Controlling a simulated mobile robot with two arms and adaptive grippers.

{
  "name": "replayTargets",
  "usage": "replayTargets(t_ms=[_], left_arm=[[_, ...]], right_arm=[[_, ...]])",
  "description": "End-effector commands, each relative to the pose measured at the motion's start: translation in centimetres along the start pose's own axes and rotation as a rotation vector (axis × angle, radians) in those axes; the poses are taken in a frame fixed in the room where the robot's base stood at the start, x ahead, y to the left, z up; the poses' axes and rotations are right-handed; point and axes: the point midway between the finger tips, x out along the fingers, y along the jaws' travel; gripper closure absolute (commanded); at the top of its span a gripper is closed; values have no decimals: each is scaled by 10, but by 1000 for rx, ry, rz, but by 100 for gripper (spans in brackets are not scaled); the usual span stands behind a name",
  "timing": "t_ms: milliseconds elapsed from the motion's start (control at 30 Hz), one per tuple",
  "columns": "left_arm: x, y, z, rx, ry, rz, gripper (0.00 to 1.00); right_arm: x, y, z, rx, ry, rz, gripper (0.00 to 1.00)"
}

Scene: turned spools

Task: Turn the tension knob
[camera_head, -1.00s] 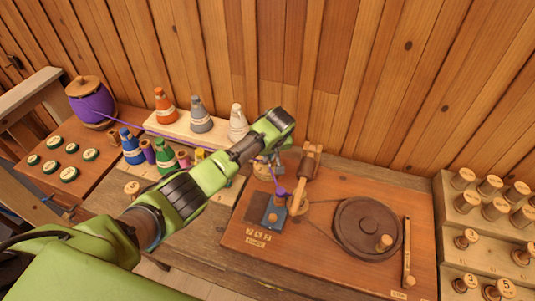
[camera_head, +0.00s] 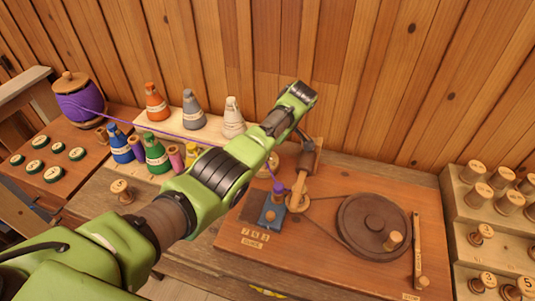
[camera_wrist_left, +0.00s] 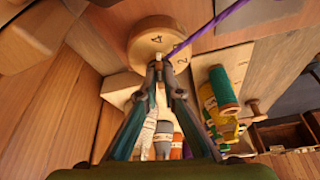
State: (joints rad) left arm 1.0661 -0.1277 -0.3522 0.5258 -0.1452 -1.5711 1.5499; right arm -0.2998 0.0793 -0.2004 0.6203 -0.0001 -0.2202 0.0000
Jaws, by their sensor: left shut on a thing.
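The tension knob, a round pale wooden disc with painted numerals, is at the top of the left wrist view (camera_wrist_left: 160,38). The exact finger contact is partly hidden. My right gripper is in neither view.
A purple thread (camera_head: 180,137) runs from the purple spool (camera_head: 82,100) past the knob. A dark wheel (camera_head: 373,226) stands on the wooden board to the right. Cone spools (camera_head: 194,108) stand behind my arm. A stepped peg rack (camera_head: 490,215) is at the right.

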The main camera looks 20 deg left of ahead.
Motion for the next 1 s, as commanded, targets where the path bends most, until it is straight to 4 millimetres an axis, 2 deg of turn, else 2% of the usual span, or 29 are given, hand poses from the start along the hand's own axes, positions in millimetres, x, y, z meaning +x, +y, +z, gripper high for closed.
replayTargets(t_ms=[533, 600, 1000], left_arm=[[-1, 1, -2, -25, 4, -8, 100], [-1, 1, -2, -25, 4, -8, 78], [-3, 1, -1, -22, 1, -7, 76]], right_arm=[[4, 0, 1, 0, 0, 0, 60], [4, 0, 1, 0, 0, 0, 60], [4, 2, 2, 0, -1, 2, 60]])
